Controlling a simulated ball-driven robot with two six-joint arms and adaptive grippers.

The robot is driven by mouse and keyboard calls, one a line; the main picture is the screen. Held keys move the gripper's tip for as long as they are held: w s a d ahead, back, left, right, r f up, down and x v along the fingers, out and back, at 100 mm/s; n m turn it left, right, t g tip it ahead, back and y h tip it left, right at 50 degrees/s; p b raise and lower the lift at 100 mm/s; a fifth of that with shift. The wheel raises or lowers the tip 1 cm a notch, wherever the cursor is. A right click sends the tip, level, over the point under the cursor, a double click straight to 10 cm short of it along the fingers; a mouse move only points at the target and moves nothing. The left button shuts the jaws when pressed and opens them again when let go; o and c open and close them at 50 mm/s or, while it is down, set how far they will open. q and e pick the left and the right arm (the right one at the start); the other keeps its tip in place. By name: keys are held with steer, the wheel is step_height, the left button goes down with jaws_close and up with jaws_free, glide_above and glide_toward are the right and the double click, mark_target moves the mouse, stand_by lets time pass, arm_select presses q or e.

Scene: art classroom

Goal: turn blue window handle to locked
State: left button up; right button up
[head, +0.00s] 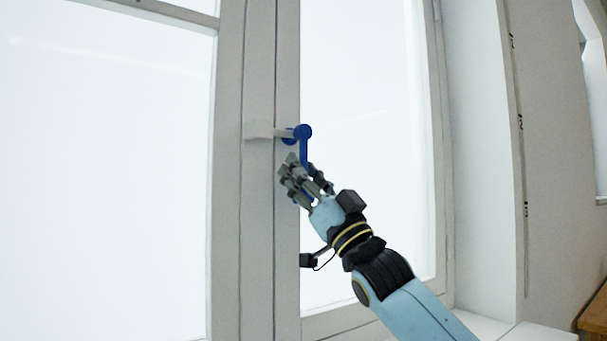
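The blue window handle (304,132) is on the window frame, a little right of the picture's middle in the head view. Its round hub shows at the top, and its lever points down. My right gripper (303,170) reaches up from the lower right to the lever. Its grey fingers lie on either side of the lever and hide much of its lower part. A bit of blue shows low between the fingers. I cannot tell whether the fingers press on the lever. My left gripper is not in view.
A pale grey catch piece (258,130) sits on the frame just left of the handle. Bright window panes lie on both sides of the frame upright (259,230). The white window reveal (480,160) stands to the right. A wooden furniture edge (595,315) shows at lower right.

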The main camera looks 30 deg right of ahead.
steer(key=shift+s+f, duration=0.1)
steer(key=shift+f, duration=0.15)
steer(key=v, duration=1.1)
steer(key=shift+s, duration=0.2)
steer(key=shift+f, duration=0.15)
